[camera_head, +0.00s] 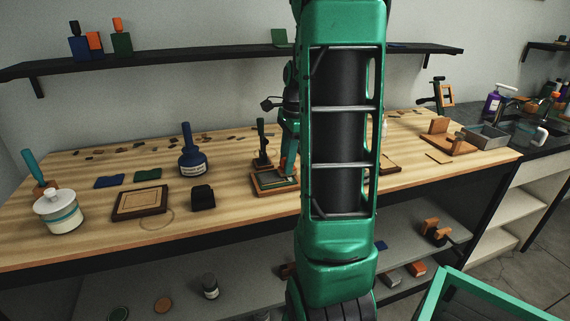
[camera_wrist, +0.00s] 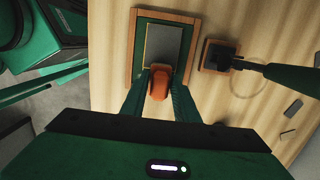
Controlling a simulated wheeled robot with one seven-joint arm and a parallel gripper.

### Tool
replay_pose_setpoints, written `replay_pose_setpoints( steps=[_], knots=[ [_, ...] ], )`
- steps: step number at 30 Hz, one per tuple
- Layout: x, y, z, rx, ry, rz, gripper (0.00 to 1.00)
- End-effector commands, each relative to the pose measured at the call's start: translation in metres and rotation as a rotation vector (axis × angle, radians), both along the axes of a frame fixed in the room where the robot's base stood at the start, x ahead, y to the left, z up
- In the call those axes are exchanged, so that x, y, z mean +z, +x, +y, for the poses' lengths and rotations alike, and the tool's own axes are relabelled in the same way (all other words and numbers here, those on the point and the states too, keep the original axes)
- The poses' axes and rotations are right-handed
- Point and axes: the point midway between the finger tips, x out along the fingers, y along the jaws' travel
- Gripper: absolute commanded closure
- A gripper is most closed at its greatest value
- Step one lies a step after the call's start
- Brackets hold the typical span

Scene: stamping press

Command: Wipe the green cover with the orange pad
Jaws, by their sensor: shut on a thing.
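My gripper (camera_wrist: 160,84) is shut on the orange pad (camera_wrist: 158,81), which sits between its two green fingers in the wrist view. The pad is over the near end of a wood-framed dark green cover (camera_wrist: 141,42) with a grey plate (camera_wrist: 164,42) on it. I cannot tell whether the pad touches the plate. In the head view the framed cover (camera_head: 270,188) lies on the bench, and my arm hides its right part. The pad is not clearly visible there.
A black lever tool on a wooden base (camera_wrist: 206,57) stands right of the cover in the wrist view. In the head view, a black block (camera_head: 203,196), a blue bottle (camera_head: 192,158) and a framed tray (camera_head: 138,203) stand left on the bench (camera_head: 60,165).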

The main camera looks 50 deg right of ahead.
Motion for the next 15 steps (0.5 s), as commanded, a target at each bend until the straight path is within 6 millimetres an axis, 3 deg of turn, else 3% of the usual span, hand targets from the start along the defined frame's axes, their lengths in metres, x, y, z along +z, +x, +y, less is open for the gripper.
replay_pose_setpoints(
  steps=[15],
  knots=[
    [-0.0002, 0.0097, -0.0059, 0.000, 0.000, 0.000, 0.90]
  ],
)
